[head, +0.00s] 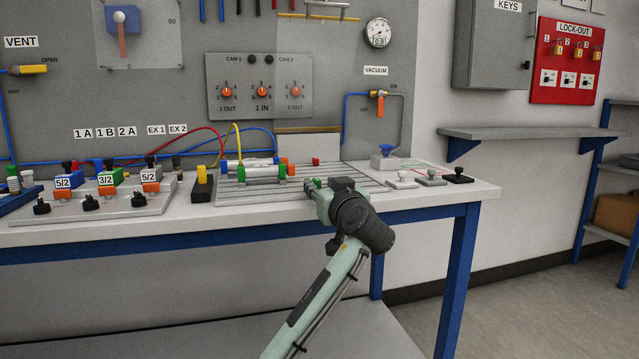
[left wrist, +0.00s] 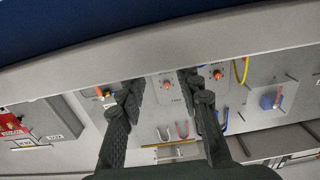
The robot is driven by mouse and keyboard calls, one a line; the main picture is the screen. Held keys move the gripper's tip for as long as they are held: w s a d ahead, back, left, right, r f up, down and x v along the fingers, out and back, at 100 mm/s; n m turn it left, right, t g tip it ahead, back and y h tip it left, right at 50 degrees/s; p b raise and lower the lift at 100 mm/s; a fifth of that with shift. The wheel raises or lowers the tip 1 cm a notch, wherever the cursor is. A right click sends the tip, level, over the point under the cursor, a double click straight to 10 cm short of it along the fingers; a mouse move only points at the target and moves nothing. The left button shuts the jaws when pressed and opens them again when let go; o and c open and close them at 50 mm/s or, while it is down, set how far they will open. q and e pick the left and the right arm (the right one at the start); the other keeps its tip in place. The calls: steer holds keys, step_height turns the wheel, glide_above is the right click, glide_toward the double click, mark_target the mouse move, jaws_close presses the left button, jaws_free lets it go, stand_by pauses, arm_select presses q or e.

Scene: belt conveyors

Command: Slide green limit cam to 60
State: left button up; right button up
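The green block cannot be made out there. No scale marks are readable. My right gripper is not in view.
A cylinder with green end blocks (head: 262,172) lies on the plate, left of my wrist. A small red block (head: 315,161) stands behind. A yellow-topped black block (head: 202,186) and a valve board (head: 100,200) are further left. Grey and black knobs (head: 431,178) stand right.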

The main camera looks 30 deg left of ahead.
mark_target(317, 184)
arm_select(q)
steer(key=shift+x, duration=1.15)
jaws_close()
steer(key=shift+d, duration=0.1)
